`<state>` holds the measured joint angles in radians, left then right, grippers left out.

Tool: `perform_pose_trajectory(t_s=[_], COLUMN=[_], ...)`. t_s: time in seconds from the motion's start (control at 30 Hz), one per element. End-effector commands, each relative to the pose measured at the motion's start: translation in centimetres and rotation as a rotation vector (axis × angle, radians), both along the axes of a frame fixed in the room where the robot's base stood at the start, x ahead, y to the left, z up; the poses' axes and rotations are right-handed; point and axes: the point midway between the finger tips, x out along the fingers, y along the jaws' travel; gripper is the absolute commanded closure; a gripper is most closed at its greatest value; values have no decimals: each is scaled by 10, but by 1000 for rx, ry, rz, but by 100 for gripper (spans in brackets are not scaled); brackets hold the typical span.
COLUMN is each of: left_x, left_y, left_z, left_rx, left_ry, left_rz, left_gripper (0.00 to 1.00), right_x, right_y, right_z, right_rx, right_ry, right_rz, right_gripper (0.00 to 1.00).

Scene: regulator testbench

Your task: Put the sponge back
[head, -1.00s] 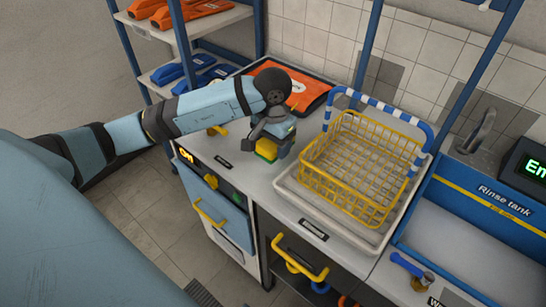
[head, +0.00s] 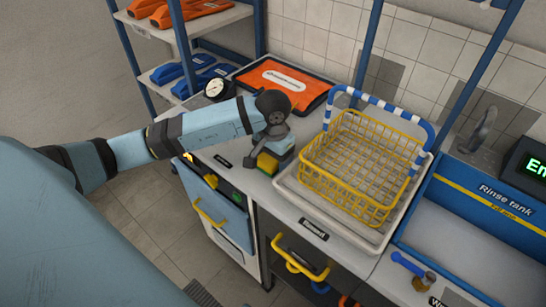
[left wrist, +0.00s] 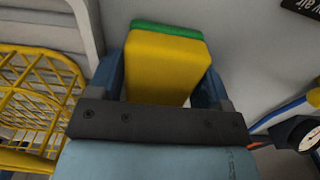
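The sponge (head: 267,163) is yellow with a green layer. It is between the fingers of my left gripper (head: 268,155), just above or on the counter left of the basket tray; I cannot tell whether it touches the counter. In the left wrist view the sponge (left wrist: 166,66) fills the space between the two blue fingers, and the gripper (left wrist: 164,80) is shut on it. My right gripper is not in view.
A yellow wire basket (head: 333,187) with a blue and white handle stands in a white tray (head: 343,228) to the right. A gauge (head: 215,88) and an orange mat (head: 283,85) lie behind. The rinse tank (head: 480,217) is at the far right.

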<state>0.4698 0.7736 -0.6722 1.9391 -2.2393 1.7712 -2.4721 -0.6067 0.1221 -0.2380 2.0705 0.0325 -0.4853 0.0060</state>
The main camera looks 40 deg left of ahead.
Motion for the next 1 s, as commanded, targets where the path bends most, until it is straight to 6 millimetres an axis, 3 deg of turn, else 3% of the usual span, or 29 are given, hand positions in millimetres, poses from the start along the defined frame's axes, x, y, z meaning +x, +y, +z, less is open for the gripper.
perform_pose_trajectory(t_s=[0.37,0.8,1.0], left_x=[1,1,0], left_y=[1,1,0], left_z=[13,102,121], left_rx=[1,2,0], left_ry=[-4,-4,0], left_rz=[0,0,0], left_gripper=[28,28,28], right_x=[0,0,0], right_y=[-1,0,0], right_z=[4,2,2], right_rx=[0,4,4], right_ry=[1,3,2], right_rz=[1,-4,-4], right_gripper=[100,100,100])
